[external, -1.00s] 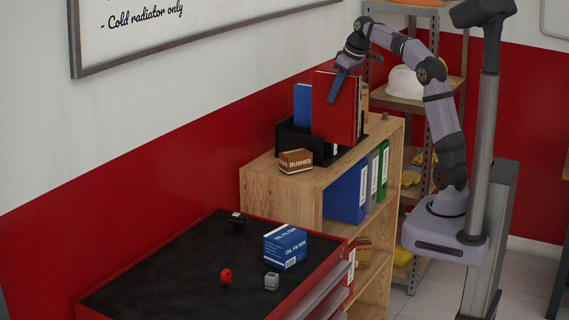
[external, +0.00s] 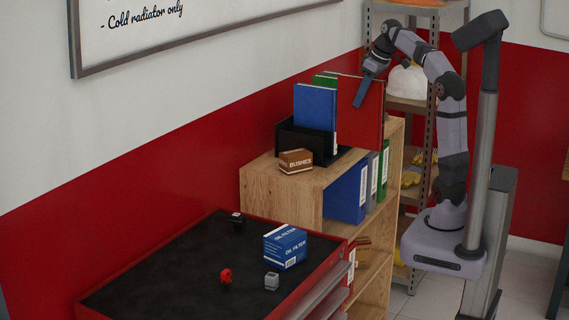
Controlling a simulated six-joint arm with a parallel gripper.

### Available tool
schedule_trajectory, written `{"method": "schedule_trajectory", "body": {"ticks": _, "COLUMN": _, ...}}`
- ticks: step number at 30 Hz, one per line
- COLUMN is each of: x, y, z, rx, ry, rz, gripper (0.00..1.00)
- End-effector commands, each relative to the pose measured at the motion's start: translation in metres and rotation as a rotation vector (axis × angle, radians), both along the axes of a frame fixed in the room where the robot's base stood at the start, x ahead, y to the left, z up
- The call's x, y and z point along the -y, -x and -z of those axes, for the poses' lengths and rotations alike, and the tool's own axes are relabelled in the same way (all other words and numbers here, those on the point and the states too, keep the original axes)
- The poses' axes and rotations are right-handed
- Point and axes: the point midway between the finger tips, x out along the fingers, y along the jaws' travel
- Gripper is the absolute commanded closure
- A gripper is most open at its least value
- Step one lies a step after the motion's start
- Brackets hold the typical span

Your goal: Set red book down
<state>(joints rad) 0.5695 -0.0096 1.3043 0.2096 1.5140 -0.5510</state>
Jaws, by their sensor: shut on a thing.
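The red book (external: 358,117) is held upright in my gripper (external: 365,88), which is shut on its upper part. The book is at the right of the black holder (external: 302,137) on top of the wooden shelf (external: 285,187), in front of or beside its right end. A blue book (external: 315,108) and a green book (external: 325,79) behind it stand in the holder. I cannot tell whether the red book's lower edge touches the shelf top or hangs above it.
A small brown bushes box (external: 296,161) sits in front of the holder. Blue, grey and green binders (external: 345,193) fill the shelf below. A red cart (external: 160,276) carries an oil filter box (external: 285,246) and small parts. A metal rack (external: 410,104) stands behind.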

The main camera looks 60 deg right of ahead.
Motion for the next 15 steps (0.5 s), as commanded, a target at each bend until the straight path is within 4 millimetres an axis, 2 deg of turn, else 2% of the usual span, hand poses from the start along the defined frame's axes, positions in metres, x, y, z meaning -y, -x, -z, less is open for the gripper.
{"method": "schedule_trajectory", "body": {"ticks": 5, "x": -0.013, "y": -0.012, "z": -0.008, "rx": 0.006, "ry": 0.002, "rz": -0.058, "gripper": 1.00}}
{"method": "schedule_trajectory", "body": {"ticks": 11, "x": -0.046, "y": -0.037, "z": -0.019, "rx": 0.006, "ry": 0.001, "rz": -0.196, "gripper": 1.00}}
{"method": "schedule_trajectory", "body": {"ticks": 15, "x": -0.066, "y": -0.069, "z": -0.023, "rx": 0.000, "ry": -0.002, "rz": -0.250, "gripper": 1.00}}
